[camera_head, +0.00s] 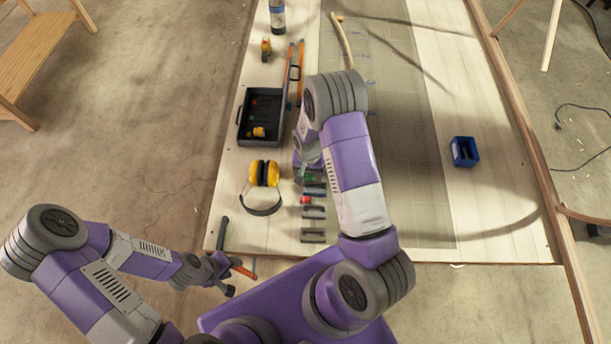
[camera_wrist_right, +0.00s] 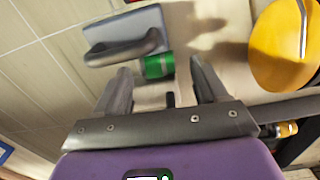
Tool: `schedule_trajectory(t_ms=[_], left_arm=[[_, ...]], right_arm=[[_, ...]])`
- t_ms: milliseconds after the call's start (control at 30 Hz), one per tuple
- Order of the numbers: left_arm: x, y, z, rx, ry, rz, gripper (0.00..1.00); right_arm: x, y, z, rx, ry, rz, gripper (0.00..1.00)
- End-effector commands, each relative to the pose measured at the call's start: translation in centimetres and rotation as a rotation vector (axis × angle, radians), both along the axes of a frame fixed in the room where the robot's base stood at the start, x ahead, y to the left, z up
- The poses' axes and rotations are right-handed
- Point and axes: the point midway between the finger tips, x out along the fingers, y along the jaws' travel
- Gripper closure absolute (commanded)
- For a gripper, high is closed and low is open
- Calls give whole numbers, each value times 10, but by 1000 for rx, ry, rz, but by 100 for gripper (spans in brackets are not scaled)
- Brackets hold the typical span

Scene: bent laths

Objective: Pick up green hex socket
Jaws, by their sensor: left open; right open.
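The green hex socket (camera_wrist_right: 158,66) lies in the right wrist view between and just beyond my right fingertips, beside a grey holder with a curved bar (camera_wrist_right: 125,47). In the head view the socket (camera_head: 311,178) is a small green patch, partly hidden by my right arm. My right gripper (camera_wrist_right: 160,70) is open, with one finger on each side of the socket's line and nothing held. In the head view my right gripper (camera_head: 304,166) is mostly covered by its arm. My left gripper (camera_head: 228,276) is open at the table's front left edge, away from the socket.
A red socket (camera_head: 306,200) and several grey holders (camera_head: 313,236) stand in front of the green socket. Yellow earmuffs (camera_head: 264,173) lie to the left. A black toolbox (camera_head: 246,142) stands behind them. A blue bin (camera_head: 464,152) is at right, with clear table between.

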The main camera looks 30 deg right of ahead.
Motion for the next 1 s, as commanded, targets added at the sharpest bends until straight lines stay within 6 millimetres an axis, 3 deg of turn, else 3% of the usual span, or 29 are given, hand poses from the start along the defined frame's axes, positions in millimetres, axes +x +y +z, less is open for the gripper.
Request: schedule_trajectory(t_ms=[133, 433, 800, 1000], left_arm=[[0, 0, 2, 0, 0, 0, 57], [0, 0, 2, 0, 0, 0, 57], [0, 0, 2, 0, 0, 0, 57], [0, 0, 2, 0, 0, 0, 57]], right_arm=[[-1, 0, -16, 0, 1, 0, 28], [-1, 0, -19, 1, 1, 1, 30], [-1, 0, -19, 1, 1, 1, 86], [-1, 0, -19, 0, 0, 1, 89]])
